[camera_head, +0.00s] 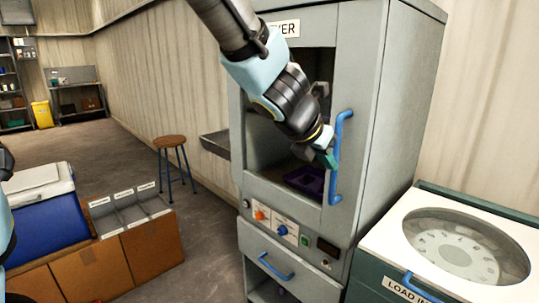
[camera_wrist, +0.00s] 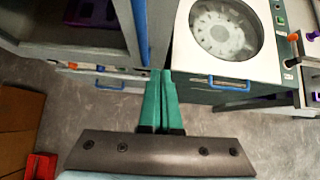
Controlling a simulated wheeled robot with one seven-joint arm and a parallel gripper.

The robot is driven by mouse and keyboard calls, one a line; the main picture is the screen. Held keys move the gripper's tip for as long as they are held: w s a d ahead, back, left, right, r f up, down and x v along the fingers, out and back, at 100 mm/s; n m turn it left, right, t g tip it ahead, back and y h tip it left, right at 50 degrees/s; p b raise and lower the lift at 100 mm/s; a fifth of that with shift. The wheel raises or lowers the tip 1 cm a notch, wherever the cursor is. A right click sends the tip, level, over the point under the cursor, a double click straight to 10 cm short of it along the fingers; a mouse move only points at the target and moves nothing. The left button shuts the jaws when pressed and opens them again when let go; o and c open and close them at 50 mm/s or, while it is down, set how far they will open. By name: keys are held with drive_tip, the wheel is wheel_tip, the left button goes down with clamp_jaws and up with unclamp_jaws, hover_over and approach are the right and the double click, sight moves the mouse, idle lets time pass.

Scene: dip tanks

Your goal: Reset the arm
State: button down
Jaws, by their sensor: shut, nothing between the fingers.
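My arm reaches in from the top in the head view and ends at my gripper (camera_head: 326,159), in front of the tall grey cabinet (camera_head: 402,110). The green fingers of my gripper show pressed together and empty in the wrist view (camera_wrist: 160,76). In the head view the fingers are close to the cabinet door's blue vertical handle (camera_head: 337,160); I cannot tell whether they touch it. A purple tray (camera_head: 306,182) lies inside the cabinet, seen through the door's window.
A white-topped machine (camera_head: 395,228) with a round window stands at the right. A drawer with a blue handle (camera_head: 275,267) is below the cabinet's knobs. A stool (camera_head: 171,144), a blue cooler (camera_head: 45,220) and cardboard boxes (camera_head: 88,272) are at the left. Open floor lies behind them.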

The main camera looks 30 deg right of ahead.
drive_tip(key=shift+w+a, duration=0.1)
drive_tip(key=w+a+f+m+y, duration=0.1)
drive_tip(key=w+a+f+m, duration=0.1)
drive_tip(key=w+a+m, duration=0.3)
drive_tip(key=w+a+f+m+t+y+b, duration=0.1)
drive_tip(key=w+a+f, duration=0.15)
drive_tip(key=a, duration=0.45)
drive_tip(key=w+a+f+m+y, duration=0.1)
drive_tip(key=w+a+f+m, duration=0.1)
drive_tip(key=w+a+m, duration=0.25)
drive_tip(key=a+f+m+y, duration=0.1)
drive_tip(key=a+m, duration=0.3)
drive_tip(key=a, duration=0.5)
drive_tip(key=s+a+f+m+g+y+b, duration=0.1)
drive_tip(key=a+f+m, duration=0.3)
drive_tip(key=a, duration=0.6)
drive_tip(key=a+f+m+y, duration=0.2)
drive_tip(key=a+m+y, duration=0.1)
drive_tip(key=a, duration=0.6)
drive_tip(key=shift+s+a+f+m+g, duration=0.15)
drive_tip(key=shift+s+a+m+g, duration=0.1)
drive_tip(key=shift+m+g, duration=0.2)
